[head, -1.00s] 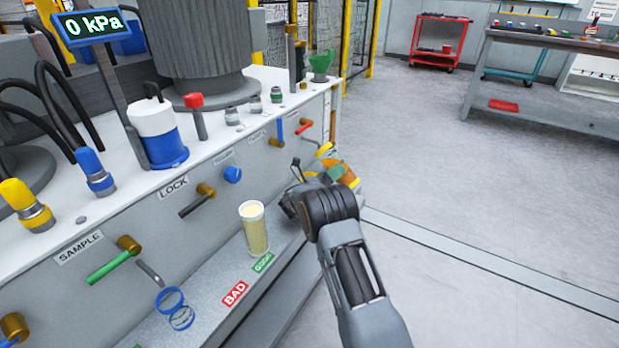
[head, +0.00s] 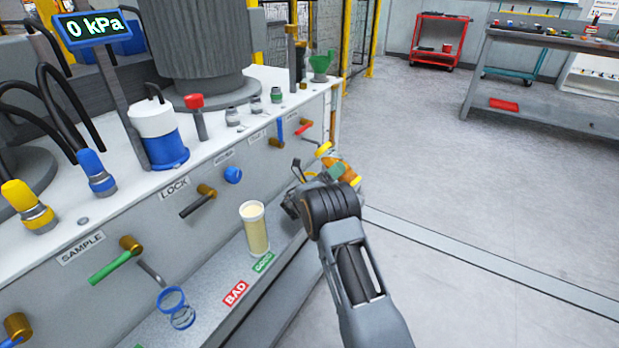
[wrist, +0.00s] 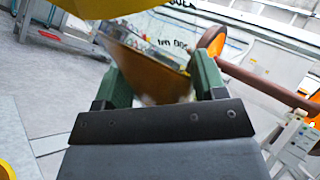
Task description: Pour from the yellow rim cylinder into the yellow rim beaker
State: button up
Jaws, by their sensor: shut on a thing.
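My gripper (head: 322,180) is at the end of the shelf, right of the cream-filled cylinder. In the wrist view, its green-padded fingers (wrist: 160,80) are shut on a clear vessel with amber contents (wrist: 150,65). A large yellow edge (wrist: 115,6) crosses the top of that view, so I take the vessel to be the yellow rim cylinder. In the head view, its amber part (head: 342,168) shows beyond my gripper, tilted, with a yellow band (head: 323,149) by it. I cannot pick out the yellow rim beaker separately; my gripper may hide it.
A cream-filled cylinder (head: 257,232) stands on the shelf by the green label (head: 263,262). A blue rim vessel (head: 178,310) is left of the red BAD label (head: 236,293). Handles, including a green one (head: 110,268), jut from the panel.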

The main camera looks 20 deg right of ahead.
jog(key=shift+r+n+t+h+p, duration=0.15)
jog(key=shift+r+n+t+p, duration=0.25)
jog(key=shift+n+t, duration=0.25)
jog(key=shift+r+n+t+h+p, duration=0.15)
jog(key=shift+r+n+t+p, duration=0.2)
jog(key=shift+n+t, duration=0.3)
dwell(1.0)
jog(key=shift+f+n+t, duration=0.1)
jog(key=shift+n+t, duration=0.7)
jog(key=shift+n, duration=0.3)
dwell(0.4)
